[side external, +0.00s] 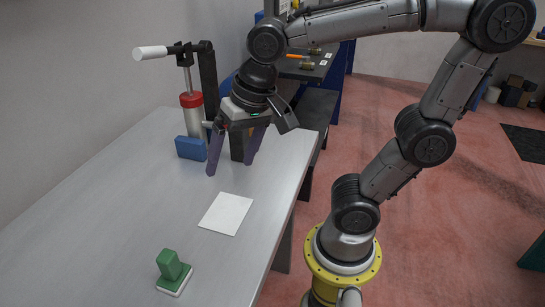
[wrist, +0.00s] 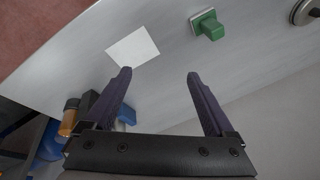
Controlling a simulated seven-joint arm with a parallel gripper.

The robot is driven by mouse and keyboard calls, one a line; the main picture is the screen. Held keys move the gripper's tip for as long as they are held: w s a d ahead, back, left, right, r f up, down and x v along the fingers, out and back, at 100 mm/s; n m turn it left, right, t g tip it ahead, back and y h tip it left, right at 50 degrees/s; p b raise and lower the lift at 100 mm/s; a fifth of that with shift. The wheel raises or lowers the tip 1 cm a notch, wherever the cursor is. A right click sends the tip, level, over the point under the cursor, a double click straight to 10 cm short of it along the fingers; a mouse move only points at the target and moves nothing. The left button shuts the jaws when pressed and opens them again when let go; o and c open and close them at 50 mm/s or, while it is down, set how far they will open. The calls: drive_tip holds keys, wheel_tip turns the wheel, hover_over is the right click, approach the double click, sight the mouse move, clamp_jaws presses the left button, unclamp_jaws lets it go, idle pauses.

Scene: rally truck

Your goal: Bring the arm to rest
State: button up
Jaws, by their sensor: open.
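My gripper (side external: 230,168) is above the grey table (side external: 90,215), toward its far end, pointing down with its two dark fingers spread apart. Nothing is between the fingers. In the wrist view my gripper (wrist: 158,75) also shows open and empty. A white square sheet (side external: 226,214) lies flat on the table, nearer the camera than the gripper. It also shows in the wrist view (wrist: 133,47). A green block with a handle on a pale base (side external: 171,266) stands near the front of the table, apart from the gripper, and shows in the wrist view (wrist: 210,26).
A lever press with a red-topped cylinder (side external: 192,105) stands behind the gripper. A blue block (side external: 190,148) sits beside it. A dark block (side external: 237,146) is partly hidden by the gripper. A round metal object (wrist: 306,12) is at the wrist view's corner. The table's middle is clear.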

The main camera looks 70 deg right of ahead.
drive_tip(key=s+d+f+n+t, duration=0.1)
drive_tip(key=s+d+n+t, duration=0.1)
drive_tip(key=s+d+n, duration=0.2)
drive_tip(key=shift+s+f+n+h, duration=0.3)
drive_tip(key=shift+s+n, duration=0.9)
drive_tip(key=shift+n, duration=0.1)
